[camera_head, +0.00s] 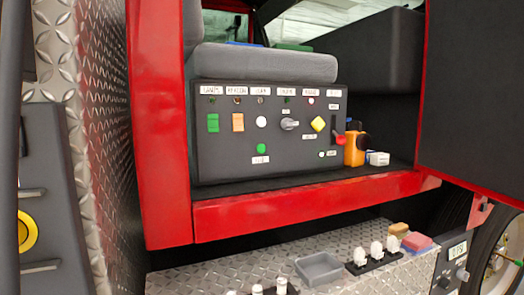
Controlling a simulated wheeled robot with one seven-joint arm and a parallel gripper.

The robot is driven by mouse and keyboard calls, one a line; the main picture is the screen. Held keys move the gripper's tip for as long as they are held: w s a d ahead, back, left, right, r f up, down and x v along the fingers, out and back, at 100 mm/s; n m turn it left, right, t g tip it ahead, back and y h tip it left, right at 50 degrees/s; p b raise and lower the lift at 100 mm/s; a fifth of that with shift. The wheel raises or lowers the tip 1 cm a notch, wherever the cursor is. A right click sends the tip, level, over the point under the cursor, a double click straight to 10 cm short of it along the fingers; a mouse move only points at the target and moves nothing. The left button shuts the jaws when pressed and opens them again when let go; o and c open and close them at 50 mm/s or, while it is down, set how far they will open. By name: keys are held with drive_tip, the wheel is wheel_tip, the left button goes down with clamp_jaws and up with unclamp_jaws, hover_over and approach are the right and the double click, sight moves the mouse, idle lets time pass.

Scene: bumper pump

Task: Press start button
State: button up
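A dark control panel (225,165) stands inside the red-framed opening of the vehicle. A round green button (261,148) is low on the panel, left of its middle, with a small white label under it that is too small to read surely. My gripper is not in view.
A red sill (310,207) crosses below the panel, and a dark door (475,90) stands to the right. An orange-yellow item (354,149) sits right of the panel. A diamond-plate step (220,275) below holds a grey tray (319,268). The panel's front looks unobstructed.

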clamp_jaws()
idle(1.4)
